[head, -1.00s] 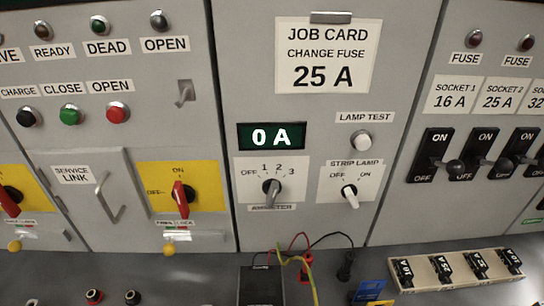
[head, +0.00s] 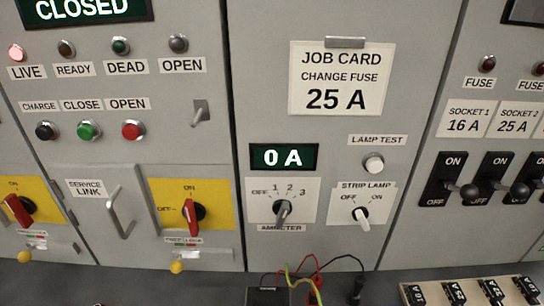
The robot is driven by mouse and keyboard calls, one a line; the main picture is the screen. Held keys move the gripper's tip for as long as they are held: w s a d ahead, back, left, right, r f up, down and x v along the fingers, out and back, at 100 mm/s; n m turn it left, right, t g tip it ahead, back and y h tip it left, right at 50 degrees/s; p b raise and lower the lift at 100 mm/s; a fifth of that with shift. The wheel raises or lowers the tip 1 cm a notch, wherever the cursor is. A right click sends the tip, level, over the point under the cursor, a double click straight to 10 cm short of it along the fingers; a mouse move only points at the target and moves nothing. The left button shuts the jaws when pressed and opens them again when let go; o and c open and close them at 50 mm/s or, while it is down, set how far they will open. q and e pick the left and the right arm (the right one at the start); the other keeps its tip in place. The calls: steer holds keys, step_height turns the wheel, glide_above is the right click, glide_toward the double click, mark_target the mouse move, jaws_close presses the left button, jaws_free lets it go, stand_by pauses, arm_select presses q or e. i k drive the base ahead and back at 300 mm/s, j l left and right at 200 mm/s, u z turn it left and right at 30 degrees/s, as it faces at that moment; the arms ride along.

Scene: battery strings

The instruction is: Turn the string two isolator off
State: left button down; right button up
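Two isolators with red handles on yellow plates show in the head view. The right one (head: 190,211) has its handle roughly upright under the ON mark, with OFF to its left. The left one (head: 18,210) is near the left edge, its handle leaning up and left, with ON above it. No string number is readable on either plate. Below each is a small label strip and a yellow knob, one at the right isolator (head: 177,267) and one at the left (head: 24,257). Neither of my grippers is in view.
A service link door handle (head: 120,212) stands out between the isolators. The ammeter switch (head: 283,210) is to the right. Leads and a fuse tray (head: 430,299) lie below.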

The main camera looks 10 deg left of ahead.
mark_target(22, 206)
steer(key=k+j+u, duration=0.1)
steer(key=u, duration=1.65)
